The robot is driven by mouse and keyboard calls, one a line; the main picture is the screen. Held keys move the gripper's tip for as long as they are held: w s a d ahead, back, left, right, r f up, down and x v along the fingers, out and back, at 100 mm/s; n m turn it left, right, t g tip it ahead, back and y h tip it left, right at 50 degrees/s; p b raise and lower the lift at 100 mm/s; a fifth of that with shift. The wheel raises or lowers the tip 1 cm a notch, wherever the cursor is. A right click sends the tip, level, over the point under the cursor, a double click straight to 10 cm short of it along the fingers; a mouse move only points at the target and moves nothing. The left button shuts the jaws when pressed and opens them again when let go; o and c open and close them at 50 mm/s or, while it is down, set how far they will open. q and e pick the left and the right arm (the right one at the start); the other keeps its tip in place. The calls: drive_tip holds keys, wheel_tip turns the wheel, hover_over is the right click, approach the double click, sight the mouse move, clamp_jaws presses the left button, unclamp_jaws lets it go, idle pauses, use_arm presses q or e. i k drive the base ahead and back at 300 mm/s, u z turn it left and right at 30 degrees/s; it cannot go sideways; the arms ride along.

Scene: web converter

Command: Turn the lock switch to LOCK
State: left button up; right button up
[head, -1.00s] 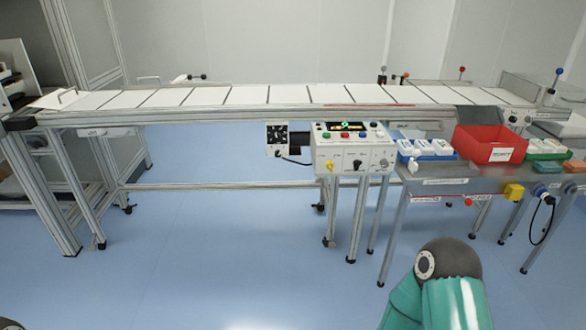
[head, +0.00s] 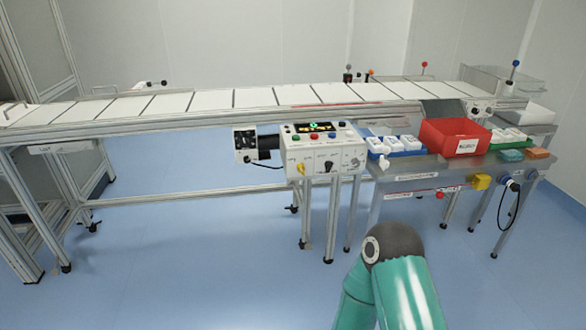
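A white control box (head: 325,149) stands on legs in front of the conveyor in the head view. It has a small lit display, several coloured buttons on its sloped top, and a black knob (head: 328,166) and a yellow part (head: 300,168) on its front. The labels are too small to read, so I cannot tell which control is the lock switch or how it is set. Part of my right arm shows at the bottom right, in front of the box and table. Neither gripper is in view.
The conveyor (head: 240,98) with white panels runs across the back. Right of the box, a metal table (head: 420,172) bears a red bin (head: 452,138), a blue tray (head: 396,154) with white pieces, and a yellow part (head: 481,182) at its edge. The blue floor (head: 190,265) in front is clear.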

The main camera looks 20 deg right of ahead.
sight(300, 167)
drive_tip(key=i, duration=0.9)
drive_tip(key=z, duration=0.05)
